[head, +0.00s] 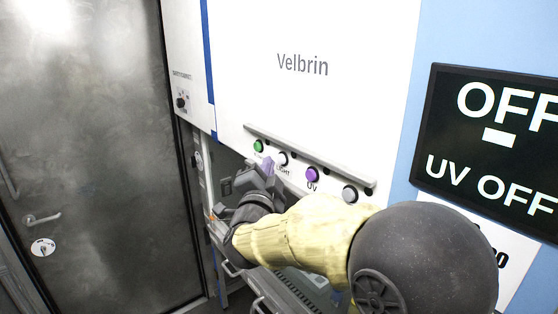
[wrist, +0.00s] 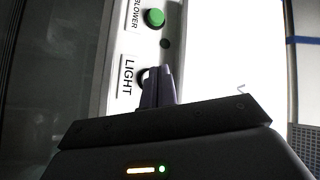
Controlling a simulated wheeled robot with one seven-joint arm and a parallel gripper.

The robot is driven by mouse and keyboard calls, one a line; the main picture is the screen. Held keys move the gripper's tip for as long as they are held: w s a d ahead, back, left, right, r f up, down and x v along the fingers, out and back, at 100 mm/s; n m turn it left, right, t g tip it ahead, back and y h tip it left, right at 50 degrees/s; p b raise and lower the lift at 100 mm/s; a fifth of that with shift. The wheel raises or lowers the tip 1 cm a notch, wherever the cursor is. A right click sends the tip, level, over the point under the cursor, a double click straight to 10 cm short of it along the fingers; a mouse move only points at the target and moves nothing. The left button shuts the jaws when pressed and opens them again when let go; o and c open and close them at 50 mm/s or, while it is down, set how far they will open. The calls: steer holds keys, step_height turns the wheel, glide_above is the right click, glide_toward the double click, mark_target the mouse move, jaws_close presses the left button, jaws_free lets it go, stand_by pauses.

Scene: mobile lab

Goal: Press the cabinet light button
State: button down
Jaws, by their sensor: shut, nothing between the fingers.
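The light button (head: 282,158) is a small white round button on the white cabinet front, between the green and purple buttons. My gripper (head: 267,167) is shut and empty, with its fingertips at the button row, close to the light button. In the wrist view the shut fingers (wrist: 161,84) stand in front of the spot beside the LIGHT label (wrist: 126,77) and hide most of the button there. I cannot tell whether the fingertips touch it.
The green blower button (head: 258,145) is just left of the light button. The purple UV button (head: 312,174) and a grey button (head: 349,193) are to the right. A ledge (head: 310,159) runs above the row. The dark display (head: 490,140) reads OFF and UV OFF.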

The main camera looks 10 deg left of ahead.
steer(key=shift+w, duration=0.15)
steer(key=shift+w+d+b, duration=0.2)
steer(key=shift+d+b, duration=0.05)
steer(key=shift+b, duration=0.2)
steer(key=shift+w+d+b, duration=0.4)
stand_by(1.1)
stand_by(0.3)
steer(key=shift+s+a+b, duration=0.3)
steer(key=shift+s+a, duration=0.35)
steer(key=shift+s, duration=0.1)
steer(key=s+a+b, duration=0.1)
steer(key=s+a, duration=0.2)
steer(key=shift+s+a, duration=0.1)
steer(key=shift+s, duration=0.3)
stand_by(0.6)
